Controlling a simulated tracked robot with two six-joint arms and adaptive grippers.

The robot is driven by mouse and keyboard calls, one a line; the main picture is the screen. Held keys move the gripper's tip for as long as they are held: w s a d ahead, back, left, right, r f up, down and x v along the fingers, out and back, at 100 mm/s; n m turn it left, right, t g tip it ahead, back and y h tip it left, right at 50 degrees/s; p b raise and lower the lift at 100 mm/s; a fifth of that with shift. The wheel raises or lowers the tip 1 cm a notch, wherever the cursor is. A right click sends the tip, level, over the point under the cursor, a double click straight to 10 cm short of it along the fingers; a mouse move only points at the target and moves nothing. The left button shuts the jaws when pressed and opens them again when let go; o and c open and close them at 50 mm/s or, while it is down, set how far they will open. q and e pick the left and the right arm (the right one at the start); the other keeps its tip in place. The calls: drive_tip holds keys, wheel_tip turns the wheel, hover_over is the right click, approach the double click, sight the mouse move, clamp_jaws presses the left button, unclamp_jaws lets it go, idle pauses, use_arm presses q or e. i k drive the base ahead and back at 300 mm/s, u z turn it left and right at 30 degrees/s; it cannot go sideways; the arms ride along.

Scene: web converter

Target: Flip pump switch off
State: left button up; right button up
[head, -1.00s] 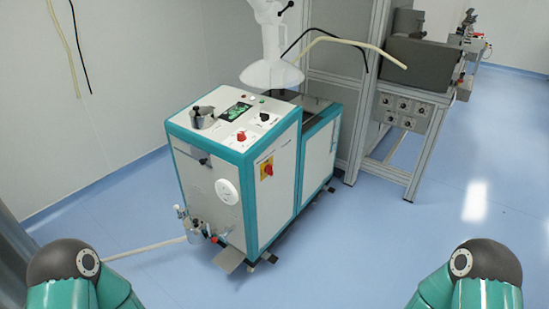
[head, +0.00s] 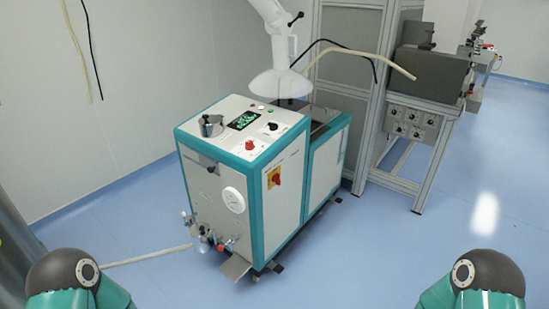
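The white and teal machine (head: 245,185) stands on the floor ahead of me. On its top panel are a red knob (head: 250,145), a black knob (head: 272,127) and a green-lit display (head: 244,121). A red switch on a yellow plate (head: 274,178) sits on its right side face. No label is readable, so I cannot tell which one is the pump switch. Parts of my two arms show at the lower left and lower right corners, well apart from the machine. Neither gripper is in view.
A white extraction hood (head: 277,82) hangs over the machine's back. A metal frame with a grey control box (head: 411,124) stands behind at right. A pale hose (head: 150,254) runs along the floor at left. The blue floor (head: 370,260) in front and at right is clear.

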sight(273, 126)
drive_tip(key=u, duration=0.05)
drive_tip(key=i, duration=1.7)
drive_tip(key=z, duration=0.75)
